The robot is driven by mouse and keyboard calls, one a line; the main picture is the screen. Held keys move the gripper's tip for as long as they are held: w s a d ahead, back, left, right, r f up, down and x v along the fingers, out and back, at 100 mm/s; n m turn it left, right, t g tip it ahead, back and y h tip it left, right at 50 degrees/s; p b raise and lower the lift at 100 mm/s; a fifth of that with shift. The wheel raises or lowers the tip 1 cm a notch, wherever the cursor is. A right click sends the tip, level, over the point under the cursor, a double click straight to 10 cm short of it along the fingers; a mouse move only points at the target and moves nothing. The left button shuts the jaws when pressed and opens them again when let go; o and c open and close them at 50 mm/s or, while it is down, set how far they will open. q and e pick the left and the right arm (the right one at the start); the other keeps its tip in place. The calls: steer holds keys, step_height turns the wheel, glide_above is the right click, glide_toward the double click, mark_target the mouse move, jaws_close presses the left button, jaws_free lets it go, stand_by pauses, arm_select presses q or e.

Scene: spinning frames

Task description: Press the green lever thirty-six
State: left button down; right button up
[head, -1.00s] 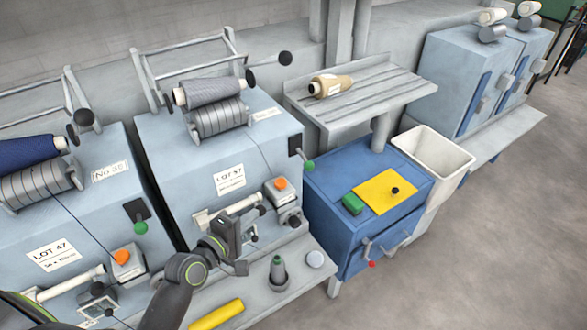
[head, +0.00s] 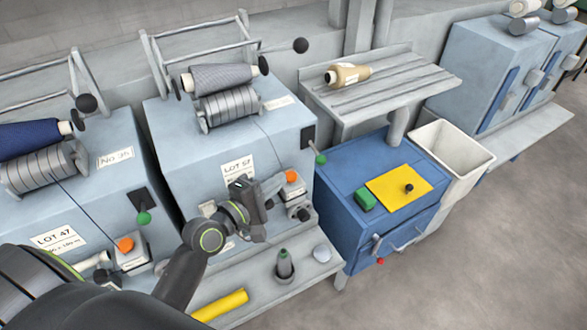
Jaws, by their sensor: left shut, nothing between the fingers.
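Two levers with green knobs show. One green lever (head: 144,217) is on the front of the left machine, whose plate (head: 115,157) reads "No 3" and a blurred last digit. The other green lever (head: 320,159) sticks out at the right side of the middle machine, whose number plate (head: 277,102) is too small to read. My left gripper (head: 252,208) is shut and empty in front of the middle machine, below its lot label. It is apart from both levers, between them in the picture. My right gripper is not in view.
Orange buttons (head: 126,244) (head: 291,176) sit on the machine fronts. The shelf below holds a yellow cylinder (head: 220,305) and a green-tipped dark cone (head: 284,264). A blue cabinet (head: 350,221) and a white bin (head: 452,150) stand to the right.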

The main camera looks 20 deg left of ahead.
mark_target(321, 160)
arm_select(q)
steer(key=x, duration=0.9)
steer(key=shift+w+p, duration=0.25)
steer(key=shift+p, duration=0.1)
steer(key=shift+d, duration=0.15)
steer(key=shift+s+d+r+n+g+h+p, duration=0.15)
steer(key=shift+r+n+g+p, duration=0.65)
steer(key=shift+p, duration=2.5)
steer(key=shift+s+d+r+n+g+h+p, duration=0.2)
steer(key=shift+r+n+p, duration=1.05)
steer(key=shift+p, duration=2)
steer(key=shift+w+a+f+n+p, duration=0.15)
steer(key=shift+w+n+p, duration=0.05)
steer(key=shift+n+p, duration=0.15)
